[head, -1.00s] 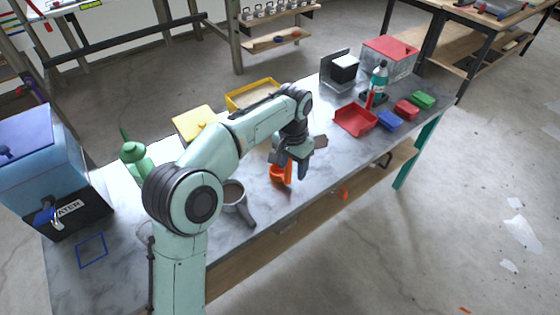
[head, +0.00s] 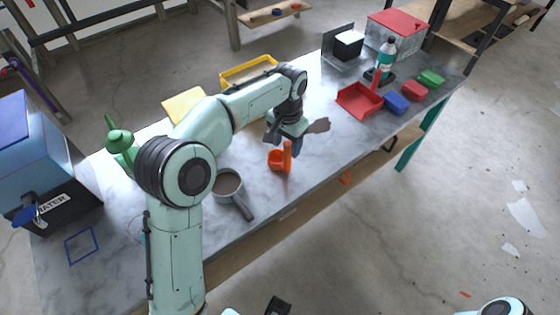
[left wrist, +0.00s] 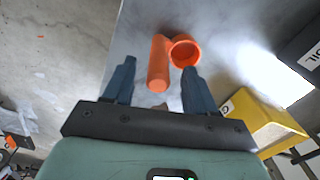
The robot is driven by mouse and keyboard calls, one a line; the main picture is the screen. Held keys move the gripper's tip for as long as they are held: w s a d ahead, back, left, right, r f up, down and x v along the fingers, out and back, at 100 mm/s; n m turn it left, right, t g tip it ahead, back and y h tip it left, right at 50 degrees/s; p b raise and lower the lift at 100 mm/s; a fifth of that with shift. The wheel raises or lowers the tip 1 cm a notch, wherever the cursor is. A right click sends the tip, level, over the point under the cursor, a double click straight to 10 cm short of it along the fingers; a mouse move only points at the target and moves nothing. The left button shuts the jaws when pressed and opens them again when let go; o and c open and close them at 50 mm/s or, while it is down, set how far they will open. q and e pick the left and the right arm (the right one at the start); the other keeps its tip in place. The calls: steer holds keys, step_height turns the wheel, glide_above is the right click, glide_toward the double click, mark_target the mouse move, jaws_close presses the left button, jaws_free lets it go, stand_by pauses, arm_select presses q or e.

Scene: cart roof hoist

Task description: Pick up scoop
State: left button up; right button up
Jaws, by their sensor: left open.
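My left gripper (head: 284,144) is open and empty, just behind and above the scoop in the head view. In the left wrist view the scoop (left wrist: 159,66) lies ahead of the gripper (left wrist: 158,78), its handle and cup between the lines of the two spread fingers. Whether a finger touches the scoop cannot be told.
A grey saucepan (head: 228,183) with its handle toward the front stands left of the scoop. A brown flat-bladed tool (head: 318,126) lies behind it on the right. A yellow tray (head: 222,82) is at the back; a red bin (head: 358,101) stands farther right. Table right of the scoop is clear.

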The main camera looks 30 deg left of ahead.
mark_target(288, 153)
arm_select(q)
steer(key=f, duration=0.5)
steer(key=shift+w+d+b, duration=0.1)
steer(key=shift+w+b, duration=0.15)
steer(key=shift+b, duration=0.1)
jaws_close()
steer(key=shift+r, duration=0.1)
